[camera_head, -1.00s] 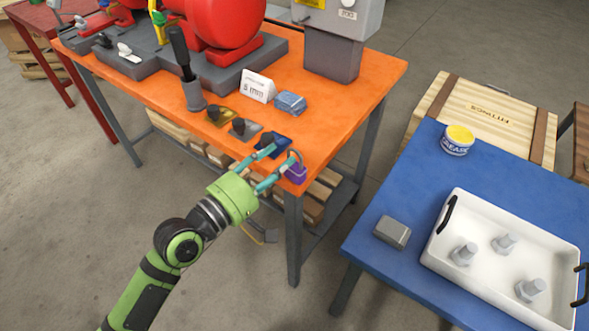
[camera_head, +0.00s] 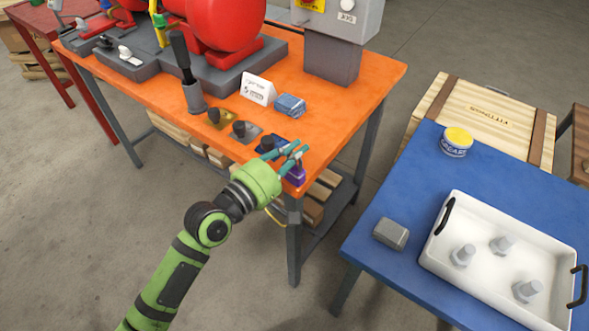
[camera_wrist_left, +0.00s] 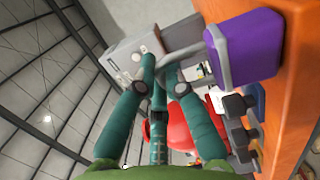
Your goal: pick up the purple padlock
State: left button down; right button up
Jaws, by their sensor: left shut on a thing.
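The purple padlock (camera_head: 295,174) is at the near right corner of the orange table (camera_head: 352,87). My left gripper (camera_head: 296,152) is at the padlock's upper end, with its teal fingers closed together on the grey shackle. In the left wrist view the padlock's purple body (camera_wrist_left: 248,48) is at upper right, close to the orange surface. Its shackle reaches left to the left gripper's fingertips (camera_wrist_left: 160,65). Part of the padlock is hidden behind the fingers in the head view. I cannot tell whether it is clear of the table. My right gripper is out of view.
A blue block (camera_head: 290,104) and a white sign (camera_head: 258,90) stand behind. The blue table (camera_head: 400,190) at right holds a white tray (camera_head: 480,281).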

pick_arm(q)
jog(key=shift+r, duration=0.6)
notch_tip(320, 180, up, 3)
jog(key=shift+f+p, duration=0.1)
jog(key=shift+p, duration=0.3)
jog(key=s+d+r+p, duration=0.1)
jog(key=s+d+r, duration=0.2)
jog(key=s+r, duration=0.4)
jog(key=s, duration=0.4)
jog(key=shift+s+d, duration=0.15)
jog(key=shift+d, duration=0.05)
jog(key=shift+a, duration=0.1)
